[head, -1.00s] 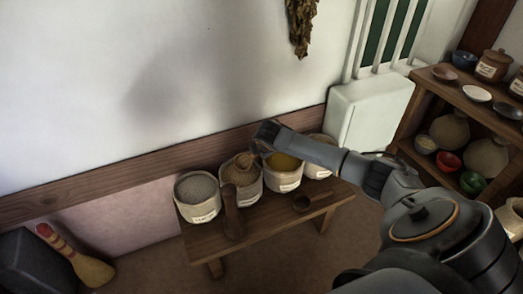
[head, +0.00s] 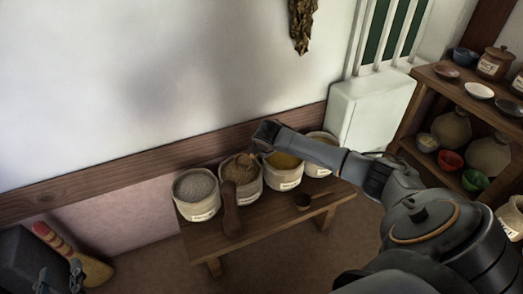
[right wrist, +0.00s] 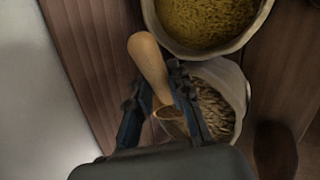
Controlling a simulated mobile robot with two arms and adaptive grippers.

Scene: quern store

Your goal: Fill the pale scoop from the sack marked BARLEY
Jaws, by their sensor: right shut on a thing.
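The pale wooden scoop (right wrist: 148,62) is held in my right gripper (right wrist: 163,97), which is shut on it. In the right wrist view its handle points up and left and its bowl is low, partly hidden by the fingers. The scoop is over or in a sack of brown grain (right wrist: 240,95). In the head view this is the second sack from the left (head: 246,196), with the scoop (head: 251,155) at its top. I cannot read the sack labels surely.
A grey-grain sack (head: 198,211), a yellow-grain sack (head: 284,184) and another sack (head: 320,165) share the low bench (head: 262,219). Shelves (head: 432,78) stand right; a brush (head: 88,266) left.

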